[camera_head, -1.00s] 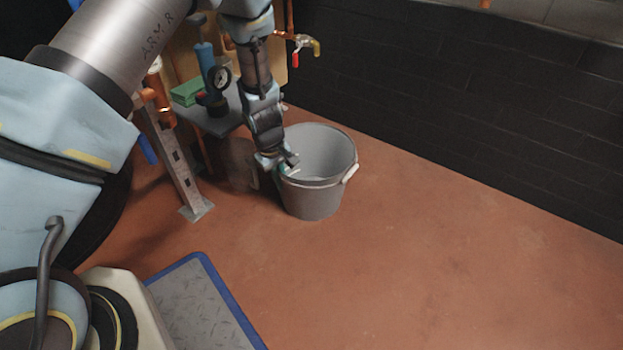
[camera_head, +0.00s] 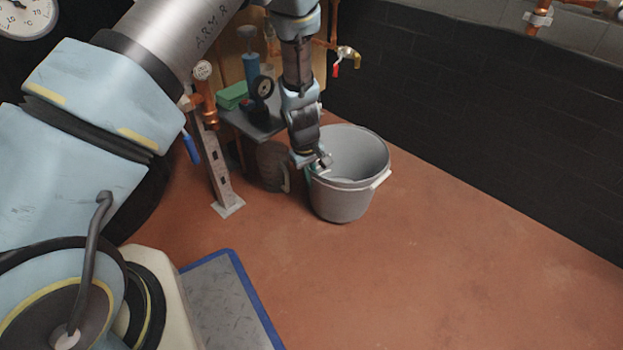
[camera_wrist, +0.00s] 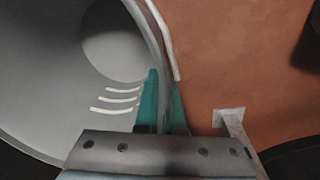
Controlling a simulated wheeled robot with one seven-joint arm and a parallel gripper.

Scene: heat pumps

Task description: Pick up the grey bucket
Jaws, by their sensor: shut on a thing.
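The grey bucket (camera_head: 346,200) stands upright in the middle of the head view, open at the top, with a pale handle on its right side. It appears to rest on the floor. My gripper (camera_head: 318,168) is at its left rim. In the wrist view, the green fingers of my gripper (camera_wrist: 163,105) are shut on the bucket wall, one inside and one outside. The bucket's inside (camera_wrist: 60,70) fills the left of that view, with short white marks on the wall. The clamped bit of rim is partly hidden by the fingers.
A small table (camera_head: 250,122) with a green block (camera_head: 233,95) and a gauge stands left of the bucket, with a metal stand (camera_head: 220,180) before it. A dark brick wall (camera_head: 450,120) runs behind. The reddish floor (camera_head: 440,270) to the right is clear.

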